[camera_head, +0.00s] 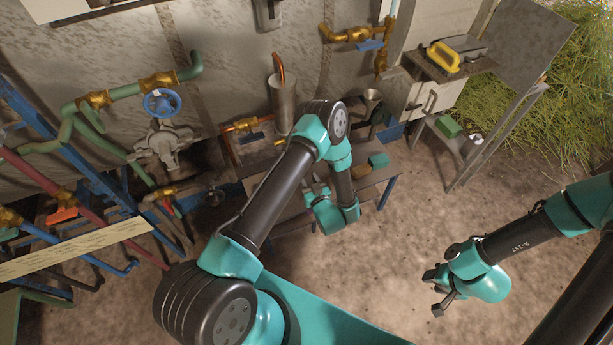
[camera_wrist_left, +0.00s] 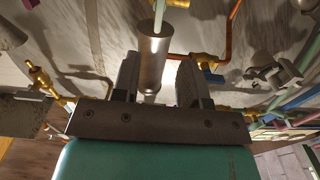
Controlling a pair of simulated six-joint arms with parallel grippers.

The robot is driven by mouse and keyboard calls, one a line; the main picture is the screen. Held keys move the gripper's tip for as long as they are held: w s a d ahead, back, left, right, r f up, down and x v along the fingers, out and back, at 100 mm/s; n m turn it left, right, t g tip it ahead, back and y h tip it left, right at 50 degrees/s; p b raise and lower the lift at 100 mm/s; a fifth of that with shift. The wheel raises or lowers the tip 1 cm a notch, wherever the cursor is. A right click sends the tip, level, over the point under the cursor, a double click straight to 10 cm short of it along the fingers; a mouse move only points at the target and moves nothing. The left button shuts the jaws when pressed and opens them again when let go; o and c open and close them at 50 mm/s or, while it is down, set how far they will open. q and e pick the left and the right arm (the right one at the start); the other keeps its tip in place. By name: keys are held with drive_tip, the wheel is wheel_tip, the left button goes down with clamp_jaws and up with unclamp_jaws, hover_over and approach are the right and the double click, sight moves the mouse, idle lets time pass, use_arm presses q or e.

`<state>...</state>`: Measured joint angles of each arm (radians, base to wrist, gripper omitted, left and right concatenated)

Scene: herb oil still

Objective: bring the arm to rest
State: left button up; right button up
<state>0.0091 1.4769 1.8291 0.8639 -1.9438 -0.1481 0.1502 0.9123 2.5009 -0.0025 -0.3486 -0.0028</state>
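My left arm reaches over the low work table (camera_head: 255,187), and its gripper (camera_head: 312,184) is partly hidden by my own arm links. In the left wrist view the two dark fingers of that gripper (camera_wrist_left: 158,85) stand apart with nothing seen held between them. The metal still column (camera_wrist_left: 153,58) shows beyond and between the fingers; in the head view the column (camera_head: 283,103) stands behind my arm with a copper pipe at its top. My right gripper (camera_head: 437,291) hangs over bare ground at the lower right, its fingers apart and empty.
Green pipes with brass fittings and a blue handwheel (camera_head: 162,103) line the left wall. A funnel (camera_head: 373,97) and a green block (camera_head: 378,160) are by the table's right side. A yellow-handled tool (camera_head: 444,57) lies on the shelf at upper right. The ground between my arms is clear.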

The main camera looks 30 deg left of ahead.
idle(0.4)
use_arm(q)
drive_tip(key=s+d+r+m+g+h, duration=0.2)
drive_tip(key=s+g+h, duration=0.3)
drive_tip(key=s+h, duration=0.3)
drive_tip(key=s+d+r+m+g+h, duration=0.2)
drive_tip(key=s+m+g+h, duration=0.3)
drive_tip(key=s+h, duration=0.4)
drive_tip(key=shift+s+d+m+g+h, duration=0.15)
drive_tip(key=shift+s+m+g+h, duration=0.2)
drive_tip(key=shift+g, duration=0.15)
